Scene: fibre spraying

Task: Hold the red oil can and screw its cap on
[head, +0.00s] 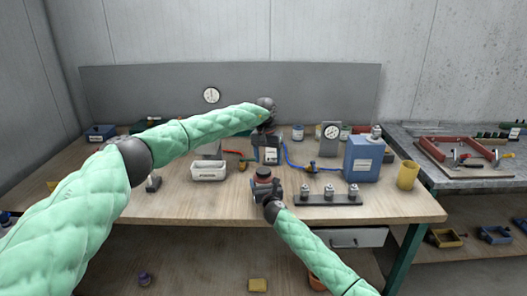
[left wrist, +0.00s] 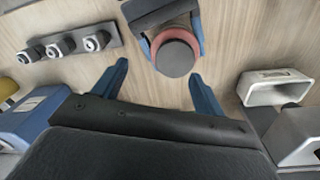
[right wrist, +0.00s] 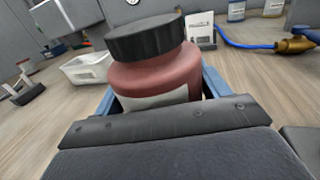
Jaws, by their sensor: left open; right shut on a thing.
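The red oil can (head: 264,177) stands upright near the front middle of the bench, with a black cap (right wrist: 146,38) on its top. Its red body (right wrist: 160,78) with a pale label fills the right wrist view. My right gripper (head: 272,192) is shut on the can's body from the front. My left gripper (head: 268,132) is open and empty, above and behind the can. In the left wrist view the can's dark cap (left wrist: 175,58) shows just beyond the gap between the left fingers (left wrist: 155,85). Whether the cap is tight cannot be told.
A white bin (head: 209,172) is left of the can. A black strip with several knobs (head: 328,199) is close on its right. Front bench wood is clear.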

